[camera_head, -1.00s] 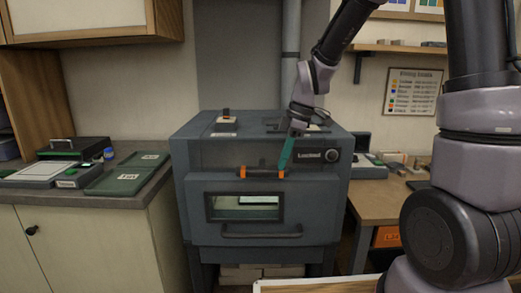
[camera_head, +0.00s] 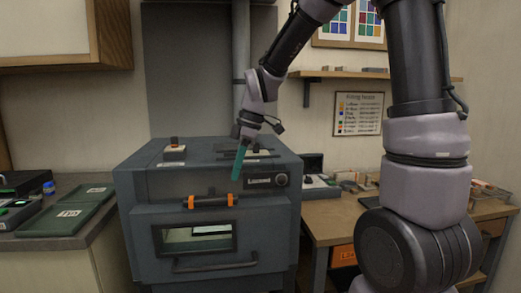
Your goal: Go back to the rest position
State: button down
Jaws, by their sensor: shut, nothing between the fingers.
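My gripper (camera_head: 239,162) has slim teal fingers that are shut with nothing between them. It points down in front of the upper front of the grey kiln (camera_head: 140,190), just above the bar handle with orange ends (camera_head: 211,201). It looks apart from the handle, though the depth is hard to judge. My arm reaches in from the right side of the picture. The kiln's front door is closed, and its window (camera_head: 193,238) shows a pale, lit inside.
Green trays (camera_head: 68,212) lie on the left counter. A wooden workbench (camera_head: 330,225) with small blocks stands to the right of the kiln. A shelf (camera_head: 345,75) and a framed chart (camera_head: 358,114) are on the wall behind my arm. A wall cabinet hangs at the upper left.

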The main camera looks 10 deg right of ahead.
jog(key=d+r, duration=0.6)
jog(key=s+d+r+m+t, duration=0.3)
jog(key=s+d+m, duration=0.2)
jog(key=m, duration=0.6)
jog(key=s+d+r+m+t+h, duration=0.1)
jog(key=s+d+r+m+t, duration=0.3)
jog(key=m, duration=0.6)
jog(key=s+d, duration=0.2)
jog(key=s, duration=0.1)
jog(key=shift+s+d+r+m, duration=0.15)
jog(key=shift+s+r+m, duration=0.1)
jog(key=shift+m, duration=0.15)
